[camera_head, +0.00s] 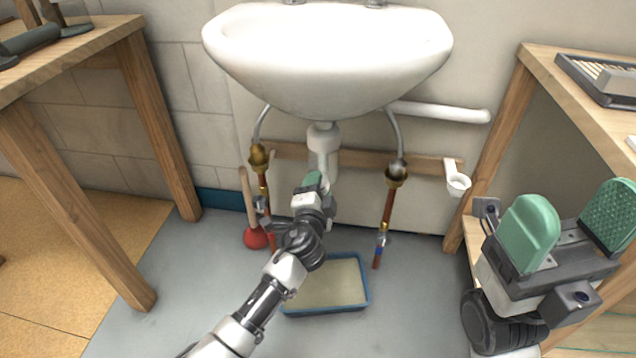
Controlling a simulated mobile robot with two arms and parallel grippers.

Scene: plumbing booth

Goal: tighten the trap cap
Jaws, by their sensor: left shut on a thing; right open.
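The white sink trap (322,145) hangs from the drain under the basin, in the middle of the head view. My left gripper (316,183) reaches up from below to the trap's lower end. It is shut on what appears to be the trap cap, which the gripper and wrist hide. How far the cap is screwed on cannot be seen. My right gripper (572,212) is open and empty at the right, in front of the right-hand bench and well away from the trap.
The white basin (325,60) overhangs the trap. Copper supply pipes with valves (258,160) (396,172) stand on both sides. A blue-rimmed tray (362,283) and a red plunger (256,238) are on the floor. Wooden benches (145,110) (497,140) flank the space.

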